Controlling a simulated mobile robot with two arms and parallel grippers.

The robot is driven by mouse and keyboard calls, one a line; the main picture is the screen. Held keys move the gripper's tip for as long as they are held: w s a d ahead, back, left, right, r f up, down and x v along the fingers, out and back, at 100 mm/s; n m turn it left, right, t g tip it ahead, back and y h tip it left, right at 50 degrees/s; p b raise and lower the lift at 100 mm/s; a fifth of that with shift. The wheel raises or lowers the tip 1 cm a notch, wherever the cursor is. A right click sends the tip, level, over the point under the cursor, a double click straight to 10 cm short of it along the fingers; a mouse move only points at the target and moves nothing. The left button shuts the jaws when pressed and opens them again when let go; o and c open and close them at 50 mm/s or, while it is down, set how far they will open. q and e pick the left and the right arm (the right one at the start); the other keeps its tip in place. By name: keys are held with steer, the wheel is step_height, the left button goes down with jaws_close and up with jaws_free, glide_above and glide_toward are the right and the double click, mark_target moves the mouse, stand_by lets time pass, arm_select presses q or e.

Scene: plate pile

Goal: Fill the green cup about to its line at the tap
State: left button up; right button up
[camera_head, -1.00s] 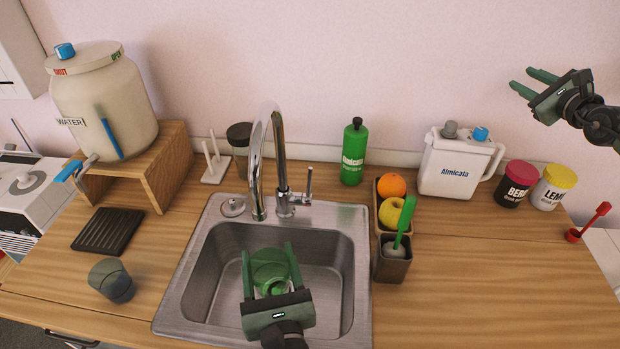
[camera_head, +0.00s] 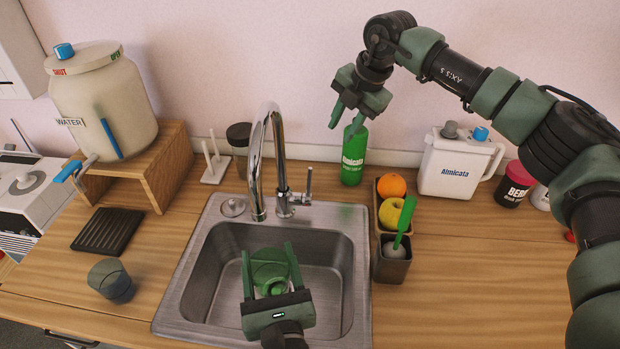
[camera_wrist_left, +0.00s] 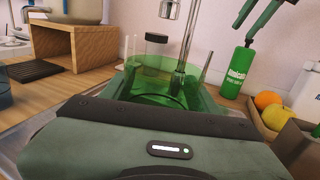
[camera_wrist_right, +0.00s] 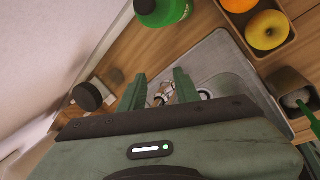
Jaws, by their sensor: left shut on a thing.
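The green cup (camera_head: 270,268) is a see-through green tumbler held over the sink basin. My left gripper (camera_head: 271,262) is shut on it, with a finger on each side; the cup also shows in the left wrist view (camera_wrist_left: 165,85). The tap (camera_head: 268,165) is a tall chrome gooseneck behind the cup, with its lever (camera_head: 308,182) on the right side. No running water shows. The cup's line and any contents cannot be made out. My right gripper (camera_head: 345,121) is open and empty, above and behind the sink near the green bottle (camera_head: 353,158).
The steel sink (camera_head: 342,290) is set in the wooden counter. A water dispenser (camera_head: 105,105) stands on a wooden stand at left. A grey glass (camera_head: 110,280) stands left of the sink. A fruit tray (camera_head: 378,215), brush holder (camera_head: 391,266) and white jug (camera_head: 455,168) are right.

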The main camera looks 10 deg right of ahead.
steer(key=s+a+m+g, duration=0.1)
steer(key=a, duration=0.1)
steer(key=s+a+m+h, duration=0.1)
steer(key=a, duration=0.2)
steer(key=s+a+m+g+h, duration=0.1)
steer(key=a+m, duration=0.1)
steer(key=a, duration=0.1)
steer(key=shift+s+r+g, duration=0.15)
steer(key=shift+r+g, duration=0.05)
steer(key=shift+g, duration=0.1)
steer(key=shift+s+a, duration=0.1)
steer(key=shift+s, duration=0.1)
steer(key=shift+s+f+h, duration=0.1)
steer(key=shift+f+h, duration=0.2)
steer(key=shift+f, duration=0.1)
glide_toward(309, 194)
steer(key=f, duration=0.2)
steer(key=w+f, duration=0.1)
steer(key=f, duration=0.2)
steer(key=shift+f, duration=0.25)
jaws_close()
